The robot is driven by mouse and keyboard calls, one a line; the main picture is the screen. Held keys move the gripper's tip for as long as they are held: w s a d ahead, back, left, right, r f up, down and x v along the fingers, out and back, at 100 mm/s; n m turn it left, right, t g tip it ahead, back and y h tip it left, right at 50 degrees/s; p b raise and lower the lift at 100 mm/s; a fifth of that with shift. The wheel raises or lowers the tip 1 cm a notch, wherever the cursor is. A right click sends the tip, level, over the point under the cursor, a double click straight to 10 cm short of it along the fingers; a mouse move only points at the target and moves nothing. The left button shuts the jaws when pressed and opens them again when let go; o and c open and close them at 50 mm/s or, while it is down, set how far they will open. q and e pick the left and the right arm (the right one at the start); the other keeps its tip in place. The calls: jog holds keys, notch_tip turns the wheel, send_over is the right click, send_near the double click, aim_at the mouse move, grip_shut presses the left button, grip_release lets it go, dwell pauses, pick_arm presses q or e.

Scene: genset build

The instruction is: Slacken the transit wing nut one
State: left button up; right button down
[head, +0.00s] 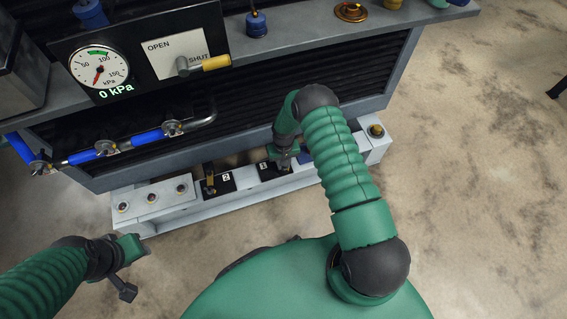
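Two black plates on the white lower rail carry the labels 2 and 1. The plate marked 1 (268,174) is on the right, and its wing nut is mostly hidden by my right gripper (284,160). My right gripper points down at this plate. Its fingers are too small and covered to show whether they grip the nut. The plate marked 2 (217,186) has a small brass-coloured fastener (210,180) standing on it, in clear view. My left gripper (127,268) hangs over the floor at lower left, away from the rail, with nothing visible in it. Its finger opening is unclear.
The white rail (155,196) has several bolts at its left and a brass fastener (376,131) at its right end.

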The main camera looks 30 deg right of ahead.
jog(key=shift+w+d, duration=0.1)
dwell(0.5)
jog(key=c, duration=1.5)
grip_release()
jog(key=shift+c, duration=0.2)
notch_tip(320, 180, up, 17)
jog(key=p, duration=0.7)
jog(key=shift+f, duration=0.2)
